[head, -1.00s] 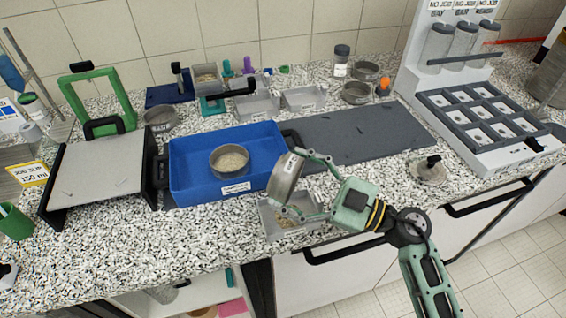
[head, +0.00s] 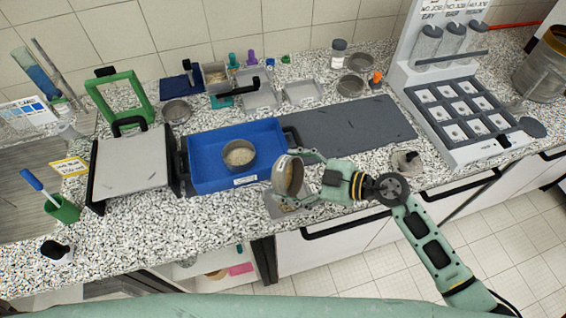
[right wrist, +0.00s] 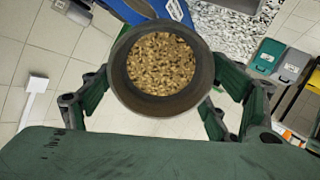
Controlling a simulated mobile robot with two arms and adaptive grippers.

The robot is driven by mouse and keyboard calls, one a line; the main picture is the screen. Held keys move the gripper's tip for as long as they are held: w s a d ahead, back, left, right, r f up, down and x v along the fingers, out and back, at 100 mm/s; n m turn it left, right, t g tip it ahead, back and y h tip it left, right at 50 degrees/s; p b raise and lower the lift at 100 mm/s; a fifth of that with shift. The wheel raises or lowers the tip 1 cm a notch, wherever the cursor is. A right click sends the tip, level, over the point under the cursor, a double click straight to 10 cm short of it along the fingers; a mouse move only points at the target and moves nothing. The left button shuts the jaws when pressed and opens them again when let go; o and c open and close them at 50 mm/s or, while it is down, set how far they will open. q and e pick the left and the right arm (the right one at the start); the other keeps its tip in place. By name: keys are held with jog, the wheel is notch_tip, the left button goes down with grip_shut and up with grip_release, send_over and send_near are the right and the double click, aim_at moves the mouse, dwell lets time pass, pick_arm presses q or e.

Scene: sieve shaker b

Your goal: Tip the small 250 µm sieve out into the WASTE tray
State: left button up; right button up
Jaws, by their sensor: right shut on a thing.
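My right gripper (head: 301,178) is shut on a small round metal sieve (head: 281,176), holding it on its side above the counter's front edge. In the right wrist view, brown granules (right wrist: 161,62) fill the round of the held sieve (right wrist: 118,75). A small grey metal tray (head: 273,208) lies under the held sieve, partly hidden by it and the gripper; its label is not readable now. I cannot tell whether grains are falling. My left gripper is not in view.
A blue tray (head: 205,178) with another sieve (head: 239,163) holding pale grains stands just left of the held sieve. A dark mat (head: 350,128) lies behind. A knobbed lid (head: 407,165) stands right. Grey trays and sieves line the back.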

jog(key=h, duration=0.1)
jog(key=r+g+h, duration=0.1)
jog(key=h, duration=0.1)
jog(key=shift+w, duration=0.15)
jog(key=g+h, duration=0.1)
jog(key=h, duration=0.1)
jog(key=r+h, duration=0.1)
jog(key=h, duration=0.1)
jog(key=shift+a+g, duration=0.15)
jog(key=shift+g, duration=0.25)
jog(key=h, duration=0.2)
jog(key=g+h, duration=0.1)
jog(key=h, duration=0.1)
jog(key=shift+r, duration=0.4)
jog(key=shift+r+g+h, duration=0.1)
jog(key=shift+g+h, duration=0.6)
jog(key=shift+h, duration=0.3)
jog(key=shift+d, duration=0.2)
